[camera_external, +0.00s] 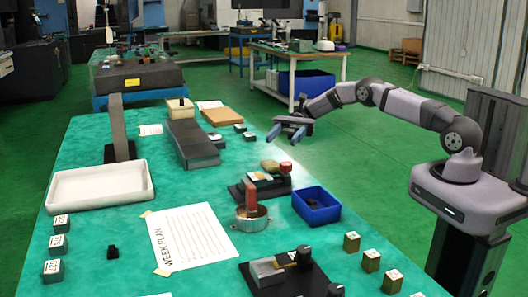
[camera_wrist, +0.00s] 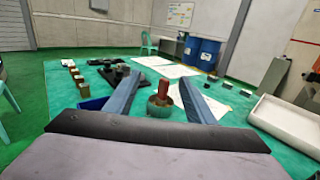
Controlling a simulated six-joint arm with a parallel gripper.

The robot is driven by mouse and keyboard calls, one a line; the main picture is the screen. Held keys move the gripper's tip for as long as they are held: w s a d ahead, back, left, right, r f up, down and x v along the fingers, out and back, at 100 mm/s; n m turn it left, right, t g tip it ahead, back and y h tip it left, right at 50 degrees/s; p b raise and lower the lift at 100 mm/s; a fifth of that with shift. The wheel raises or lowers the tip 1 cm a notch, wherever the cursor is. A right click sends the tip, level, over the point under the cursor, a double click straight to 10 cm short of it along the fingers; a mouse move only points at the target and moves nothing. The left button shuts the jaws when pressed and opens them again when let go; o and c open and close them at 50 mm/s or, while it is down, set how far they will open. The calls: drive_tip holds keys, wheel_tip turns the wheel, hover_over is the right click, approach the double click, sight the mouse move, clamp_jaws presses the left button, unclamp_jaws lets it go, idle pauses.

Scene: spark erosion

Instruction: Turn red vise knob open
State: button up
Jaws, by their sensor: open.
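The vise (camera_external: 262,186) with the red knob (camera_external: 285,168) stands on the green table in the external view, its knob on the right end. A tan block lies just behind it. My gripper (camera_external: 285,134) is open and empty, above and behind the vise, apart from the knob. In the wrist view my gripper (camera_wrist: 162,78) shows two spread fingers with nothing held between them. The red knob cannot be made out in the wrist view; the red upright there belongs to a round pot.
The round pot (camera_external: 252,220) with its red upright and a blue bin (camera_external: 316,205) stand near the vise. A second dark vise (camera_external: 284,275) and several small brown blocks (camera_external: 371,260) are at the near edge. A white tray (camera_external: 101,186) lies at left. A paper sheet covers the middle.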

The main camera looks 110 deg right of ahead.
sight(281, 166)
drive_tip(key=s+d+f+m+t+h+b, duration=0.1)
drive_tip(key=f+m+h+b, duration=0.1)
drive_tip(key=f+b, duration=0.1)
drive_tip(key=s+d+f+m+t+h+b, duration=0.1)
drive_tip(key=s+f+m+t+h+b, duration=0.1)
drive_tip(key=b, duration=0.3)
drive_tip(key=s+d+f+m+t+h+b, duration=0.1)
drive_tip(key=s+f+m+t+h+b, duration=0.1)
drive_tip(key=f+h+b, duration=0.1)
drive_tip(key=shift+d+f+m+h+b, duration=0.3)
drive_tip(key=shift+d+f+h+b, duration=0.1)
drive_tip(key=shift+f+h, duration=0.35)
drive_tip(key=shift+s+a+f+m+t+h+b, duration=0.1)
drive_tip(key=shift+s+f+m+t+h+b, duration=0.2)
drive_tip(key=shift+s+f+h+b, duration=0.2)
drive_tip(key=shift+w, duration=0.15)
drive_tip(key=shift+p+x, duration=0.65)
drive_tip(key=shift+x, duration=2.95)
drive_tip(key=c, duration=1.1)
